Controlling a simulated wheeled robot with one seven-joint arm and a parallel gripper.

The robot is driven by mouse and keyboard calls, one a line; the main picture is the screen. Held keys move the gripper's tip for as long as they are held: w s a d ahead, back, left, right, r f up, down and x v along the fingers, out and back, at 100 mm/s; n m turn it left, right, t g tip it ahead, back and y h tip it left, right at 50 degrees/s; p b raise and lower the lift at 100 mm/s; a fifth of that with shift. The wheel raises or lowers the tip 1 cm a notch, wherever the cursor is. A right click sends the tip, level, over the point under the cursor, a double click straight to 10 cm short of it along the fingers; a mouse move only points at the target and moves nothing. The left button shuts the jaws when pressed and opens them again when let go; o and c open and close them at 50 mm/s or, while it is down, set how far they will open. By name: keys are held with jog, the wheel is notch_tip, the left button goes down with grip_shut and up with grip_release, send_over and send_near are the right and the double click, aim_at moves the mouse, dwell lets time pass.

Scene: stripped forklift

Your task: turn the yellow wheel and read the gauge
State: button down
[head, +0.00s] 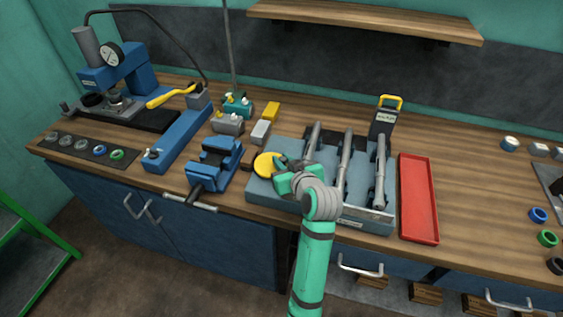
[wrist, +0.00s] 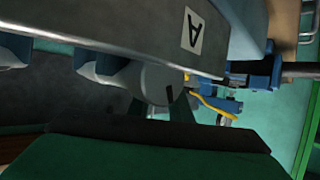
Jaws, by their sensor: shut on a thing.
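The yellow wheel (head: 268,163) is at the left end of the grey-blue block that carries three metal cylinders. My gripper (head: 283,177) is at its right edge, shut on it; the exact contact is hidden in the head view. In the wrist view my green gripper (wrist: 160,113) reaches toward a grey round part with a dark mark (wrist: 160,84). I cannot tell whether this is the wheel's shaded side. A round gauge (head: 111,54) with a white face sits on the blue press at the back left. Its reading is too small to make out.
A blue vise (head: 214,163) stands left of the wheel. The metal cylinders (head: 345,165) stand close right of my gripper, with a red tray (head: 419,198) beyond. A small yellow-handled device (head: 384,117) stands behind them. The bench right of the tray has bare room.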

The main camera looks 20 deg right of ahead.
jog(key=shift+w+d+n+y, duration=0.2)
jog(key=shift+n+y, duration=0.5)
jog(key=shift+y, duration=0.1)
jog(key=c, duration=1.6)
grip_release()
jog(key=shift+c, duration=0.2)
jog(key=v, duration=1.1)
